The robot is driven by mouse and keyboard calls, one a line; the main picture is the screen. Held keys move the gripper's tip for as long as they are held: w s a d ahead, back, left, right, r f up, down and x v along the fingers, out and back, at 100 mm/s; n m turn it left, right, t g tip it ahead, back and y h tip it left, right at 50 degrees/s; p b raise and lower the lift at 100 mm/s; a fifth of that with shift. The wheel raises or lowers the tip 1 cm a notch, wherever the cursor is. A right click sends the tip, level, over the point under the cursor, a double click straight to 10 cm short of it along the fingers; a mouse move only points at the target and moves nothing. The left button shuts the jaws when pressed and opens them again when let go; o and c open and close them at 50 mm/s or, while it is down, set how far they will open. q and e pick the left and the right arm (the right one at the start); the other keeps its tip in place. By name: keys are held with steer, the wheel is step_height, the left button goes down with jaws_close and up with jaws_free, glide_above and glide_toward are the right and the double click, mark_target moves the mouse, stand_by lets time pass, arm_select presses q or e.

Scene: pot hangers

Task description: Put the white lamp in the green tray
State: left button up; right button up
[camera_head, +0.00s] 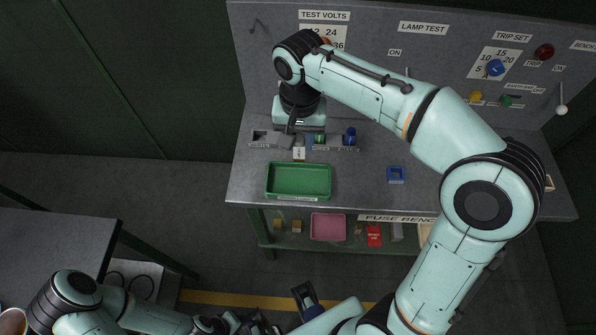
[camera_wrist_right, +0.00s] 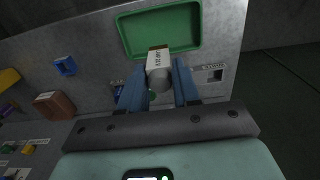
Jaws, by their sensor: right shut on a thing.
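In the head view my right gripper (camera_head: 297,143) points down over the bench behind the green tray, with the lamp's pale end (camera_head: 299,154) showing just behind the tray's back rim. The green tray (camera_head: 299,194) is shallow and empty; it also shows in the wrist view (camera_wrist_right: 160,28), beyond the lamp. My left gripper (camera_head: 285,308) is low at the bottom edge, partly cut off; its opening is unclear.
A green lamp (camera_head: 320,138) and a blue lamp (camera_head: 349,135) stand in the row right of my right gripper. A blue square holder (camera_head: 396,175) sits right of the tray. The upright panel (camera_head: 370,55) rises behind. A pink bin (camera_head: 327,227) is on the shelf below.

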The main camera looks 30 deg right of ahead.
step_height(320, 180, down, 12)
steer(key=shift+b, duration=0.85)
steer(key=shift+f, duration=0.2)
steer(key=o, duration=1)
steer(key=shift+o, duration=0.2)
steer(key=shift+r, duration=0.15)
step_height(320, 180, up, 12)
steer(key=shift+r+p, duration=0.1)
steer(key=shift+p, duration=0.95)
steer(key=shift+a, duration=0.1)
